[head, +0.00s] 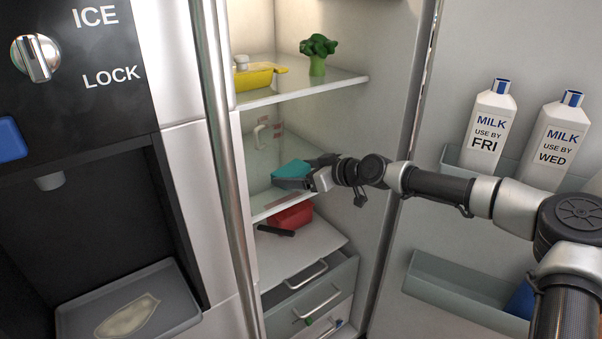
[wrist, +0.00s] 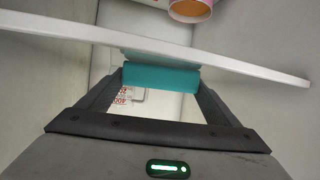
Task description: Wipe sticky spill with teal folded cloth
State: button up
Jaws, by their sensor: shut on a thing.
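The teal folded cloth (head: 292,172) is in my gripper (head: 312,180), just above the glass middle shelf (head: 262,212) of the open fridge. In the wrist view the cloth (wrist: 160,76) is a flat teal block between both fingertips (wrist: 162,88), close to a pale shelf edge (wrist: 225,61). I cannot tell whether the cloth touches the shelf. A faint pinkish patch (head: 283,201) shows at the middle shelf below the cloth; I cannot tell if it is the sticky spill. A pale, outlined patch (head: 127,316) lies on the dispenser tray at the lower left.
Below are a red container (head: 290,216), a dark object (head: 275,231) and drawers (head: 318,300). Milk bottles (head: 490,125) fill the right door rack. The fridge door handle (head: 222,150) stands at left.

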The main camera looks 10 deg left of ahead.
aim_at(266, 196)
jog(key=shift+s+a+f+b, duration=0.15)
jog(key=shift+s+a+b, duration=0.2)
jog(key=shift+s+a, duration=1)
jog(key=shift+s+a+f+b, duration=0.15)
jog(key=shift+s+a+b, duration=0.15)
jog(key=shift+s+a, duration=1)
jog(key=shift+s+a+r, duration=0.1)
jog(key=shift+s+a, duration=0.25)
jog(key=shift+s, duration=0.3)
jog(key=shift+s+a, duration=0.35)
jog(key=shift+s, duration=0.3)
jog(key=shift+w+a+r, duration=0.15)
jog(key=shift+w+a, duration=0.35)
jog(key=shift+w+d, duration=1.25)
jog(key=shift+w, duration=0.2)
jog(key=shift+w+d+f, duration=0.2)
jog(key=shift+w+d, duration=1.2)
jog(key=shift+w, duration=0.15)
jog(key=shift+w+d, duration=1.3)
jog(key=shift+w, duration=0.2)
jog(key=shift+a+r, duration=0.1)
